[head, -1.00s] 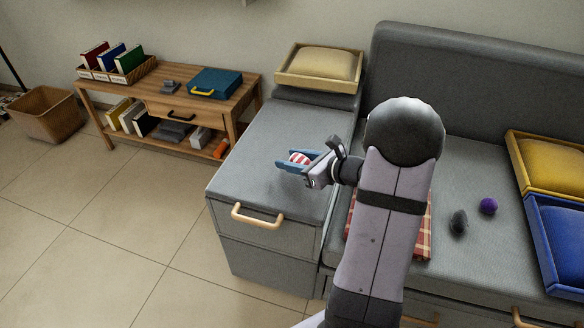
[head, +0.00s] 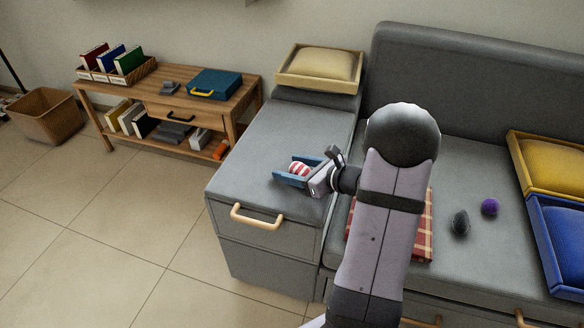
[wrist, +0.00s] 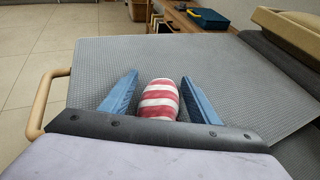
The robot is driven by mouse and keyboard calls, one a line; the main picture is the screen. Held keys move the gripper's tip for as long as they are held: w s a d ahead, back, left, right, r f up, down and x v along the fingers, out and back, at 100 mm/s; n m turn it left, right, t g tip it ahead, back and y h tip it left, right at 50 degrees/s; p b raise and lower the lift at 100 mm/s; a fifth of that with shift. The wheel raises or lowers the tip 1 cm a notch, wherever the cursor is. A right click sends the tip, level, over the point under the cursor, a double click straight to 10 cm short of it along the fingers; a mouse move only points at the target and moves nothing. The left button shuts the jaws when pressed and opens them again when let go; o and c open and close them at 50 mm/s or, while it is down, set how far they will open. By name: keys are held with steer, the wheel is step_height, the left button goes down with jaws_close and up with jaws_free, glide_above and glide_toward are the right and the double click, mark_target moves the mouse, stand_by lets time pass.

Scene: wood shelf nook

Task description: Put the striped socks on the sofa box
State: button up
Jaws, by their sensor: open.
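The striped socks (head: 299,169) are a rolled red-and-white bundle on the grey top of the sofa box (head: 262,150). The bundle also shows in the wrist view (wrist: 159,99), between the two blue fingers. My gripper (head: 292,170) is open around it, with a finger on each side and a visible gap at both sides in the wrist view. The socks appear to rest on the box top (wrist: 215,65); their underside is hidden.
A tray with a cream cushion (head: 320,64) stands at the box's back. To the right, the sofa seat holds a red plaid cloth (head: 425,225), a dark egg-shaped item (head: 459,223) and a purple ball (head: 489,207). A wooden handle (head: 257,217) sticks out in front. The box's left top is clear.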

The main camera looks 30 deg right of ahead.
steer(key=shift+r, duration=0.2)
steer(key=shift+s+d+r, duration=0.1)
steer(key=shift+s+d, duration=0.05)
steer(key=shift+s, duration=0.05)
steer(key=p+v, duration=0.2)
steer(key=v, duration=0.9)
steer(key=shift+s+p, duration=0.15)
steer(key=shift+p, duration=0.25)
